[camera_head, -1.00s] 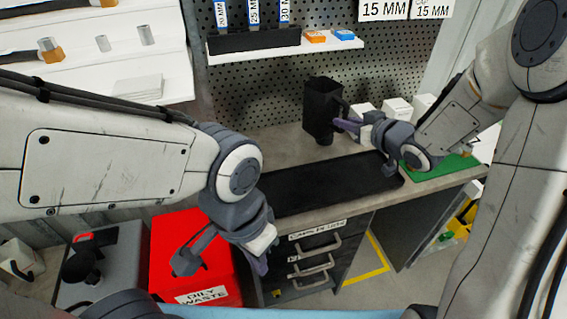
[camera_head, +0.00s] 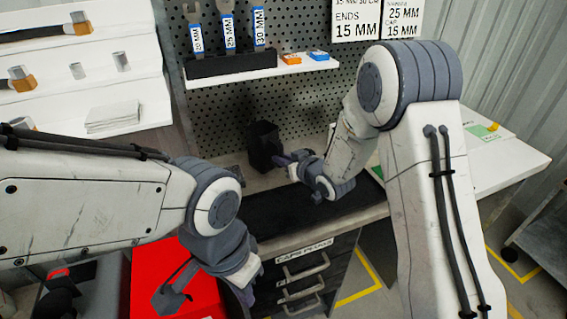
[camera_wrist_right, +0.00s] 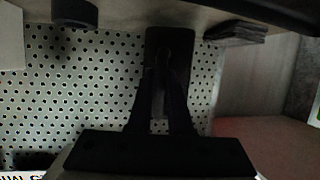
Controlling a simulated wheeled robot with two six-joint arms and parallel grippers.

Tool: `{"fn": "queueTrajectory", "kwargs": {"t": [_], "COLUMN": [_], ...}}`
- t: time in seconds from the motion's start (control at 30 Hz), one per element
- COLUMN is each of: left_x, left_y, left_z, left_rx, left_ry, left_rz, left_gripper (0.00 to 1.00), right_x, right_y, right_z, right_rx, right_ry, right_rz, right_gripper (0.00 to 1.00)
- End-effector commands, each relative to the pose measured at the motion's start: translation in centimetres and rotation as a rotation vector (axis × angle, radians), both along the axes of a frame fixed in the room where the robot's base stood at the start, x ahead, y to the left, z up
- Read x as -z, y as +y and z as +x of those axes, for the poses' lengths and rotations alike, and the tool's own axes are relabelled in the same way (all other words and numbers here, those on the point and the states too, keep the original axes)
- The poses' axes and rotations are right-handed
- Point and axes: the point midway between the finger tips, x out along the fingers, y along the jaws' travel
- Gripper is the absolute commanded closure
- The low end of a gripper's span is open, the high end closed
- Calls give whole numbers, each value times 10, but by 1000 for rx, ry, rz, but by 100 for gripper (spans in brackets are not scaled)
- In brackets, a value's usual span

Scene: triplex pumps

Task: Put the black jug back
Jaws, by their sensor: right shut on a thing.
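The black jug (camera_head: 262,148) is upright over the rear of the grey bench (camera_head: 240,181), in front of the perforated board. I cannot tell whether its base touches the bench. My right gripper (camera_head: 287,158) reaches it from the right and is shut on its handle side. In the right wrist view the dark jug (camera_wrist_right: 171,42) shows beyond the fingers (camera_wrist_right: 163,112), but it is very dark. My left gripper (camera_head: 247,283) hangs low in front of the bench, by the red oily waste bin (camera_head: 165,285). Its fingers are too hidden to judge.
A black mat (camera_head: 315,203) covers the bench front, above a drawer unit (camera_head: 305,270). A shelf (camera_head: 235,76) with labelled tools hangs above the jug. My right arm hides the bench's right part. A white surface (camera_head: 500,160) lies farther right.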

Motion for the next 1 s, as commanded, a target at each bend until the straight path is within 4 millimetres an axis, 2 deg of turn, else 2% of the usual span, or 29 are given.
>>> {"fn": "queueTrajectory", "kwargs": {"t": [0.03,0.13,0.53,0.57,0.6,0.63,1.0], "left_x": [-1,-1,4,3,2,2,-3], "left_y": [0,0,0,0,0,0,0], "left_z": [0,0,0,0,0,0,0], "left_rx": [0,0,0,0,0,0,0], "left_ry": [0,0,0,0,0,0,0], "left_rz": [0,0,0,0,0,0,0], "left_gripper": [100,100,100,100,100,100,100], "right_x": [8,16,22,20,20,20,15], "right_y": [0,-1,-1,-1,-1,-1,0], "right_z": [0,0,0,0,0,0,0], "right_rx": [1,1,1,1,1,1,0], "right_ry": [3,0,-2,-1,-1,-1,-1], "right_rz": [1,0,1,0,0,0,0], "right_gripper": [100,100,100,71,56,52,52]}}
